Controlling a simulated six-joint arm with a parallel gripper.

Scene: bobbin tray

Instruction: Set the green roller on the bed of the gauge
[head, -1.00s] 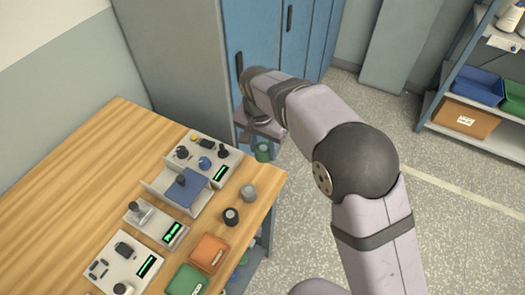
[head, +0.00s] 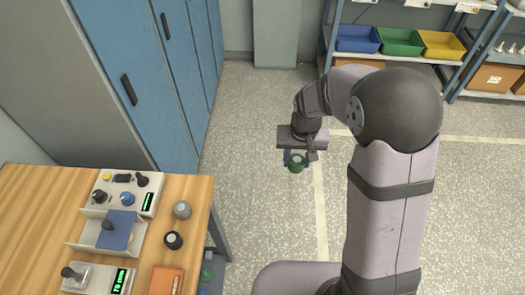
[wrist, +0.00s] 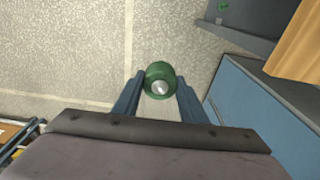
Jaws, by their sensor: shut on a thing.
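My gripper (head: 297,158) is shut on the green roller (head: 296,164) and holds it over open floor, to the right of the table. In the wrist view the roller (wrist: 160,80) sits between the fingertips, its pale centre facing the camera. On the table, a grey tray-like device with a blue plate (head: 117,228) stands behind a grey unit with a lit green readout (head: 97,278). A grey panel with knobs and a readout (head: 128,192) stands behind both. I cannot tell for certain which of these is the gauge.
A grey roller (head: 182,210) and a black ring-like roller (head: 173,240) stand near the right edge of the wooden table (head: 40,190). An orange bin (head: 165,281) is in front. Blue lockers (head: 150,90) rise behind; floor around the gripper is clear.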

